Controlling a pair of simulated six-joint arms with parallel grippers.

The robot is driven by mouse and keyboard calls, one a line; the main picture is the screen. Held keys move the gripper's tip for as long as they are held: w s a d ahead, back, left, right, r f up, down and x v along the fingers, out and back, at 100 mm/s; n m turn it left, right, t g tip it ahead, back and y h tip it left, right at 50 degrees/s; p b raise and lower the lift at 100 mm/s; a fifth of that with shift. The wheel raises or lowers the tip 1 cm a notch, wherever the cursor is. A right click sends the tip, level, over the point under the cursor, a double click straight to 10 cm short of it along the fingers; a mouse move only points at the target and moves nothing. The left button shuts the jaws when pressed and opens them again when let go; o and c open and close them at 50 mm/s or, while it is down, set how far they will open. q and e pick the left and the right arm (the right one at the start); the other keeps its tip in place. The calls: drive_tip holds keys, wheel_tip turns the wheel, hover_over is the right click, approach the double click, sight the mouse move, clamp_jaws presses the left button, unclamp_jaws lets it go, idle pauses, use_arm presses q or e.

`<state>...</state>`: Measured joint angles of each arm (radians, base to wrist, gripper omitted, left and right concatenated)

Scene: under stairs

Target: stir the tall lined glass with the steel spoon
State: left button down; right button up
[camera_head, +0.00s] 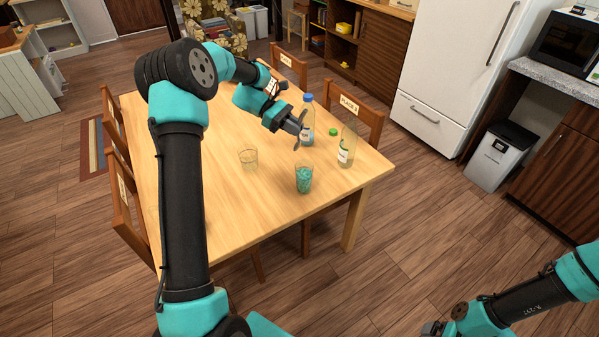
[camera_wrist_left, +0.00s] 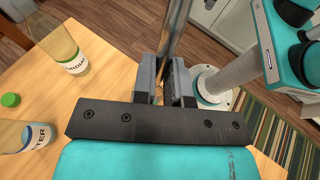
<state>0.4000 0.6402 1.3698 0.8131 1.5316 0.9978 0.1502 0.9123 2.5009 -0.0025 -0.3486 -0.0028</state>
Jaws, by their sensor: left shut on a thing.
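My left gripper (camera_head: 297,124) is shut on the steel spoon (camera_head: 298,142), held above the table between the two glasses and close to the blue-capped bottle. In the left wrist view the spoon's long grey shaft (camera_wrist_left: 176,35) rises from between the fingers (camera_wrist_left: 165,84). A taller glass with teal patterned contents (camera_head: 304,179) stands upright near the table's front edge, below and apart from the spoon. The lines on either glass are too small to make out. My right gripper (camera_head: 433,328) is at the bottom edge, its fingers unclear.
A blue-capped bottle (camera_head: 307,121) and an uncapped clear bottle (camera_head: 346,147) stand on the table (camera_head: 210,215) right of the gripper, with a green cap (camera_head: 333,132) between them. Chairs surround the table. Its left part is largely clear, behind my left arm.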

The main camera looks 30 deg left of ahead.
use_arm(q)
drive_tip(key=d+t, duration=0.1)
drive_tip(key=d+r+n, duration=0.1)
drive_tip(key=shift+d+t+h, duration=0.3)
drive_tip(key=shift+d+t, duration=0.05)
drive_tip(key=shift+t, duration=0.05)
drive_tip(key=shift+f, duration=0.25)
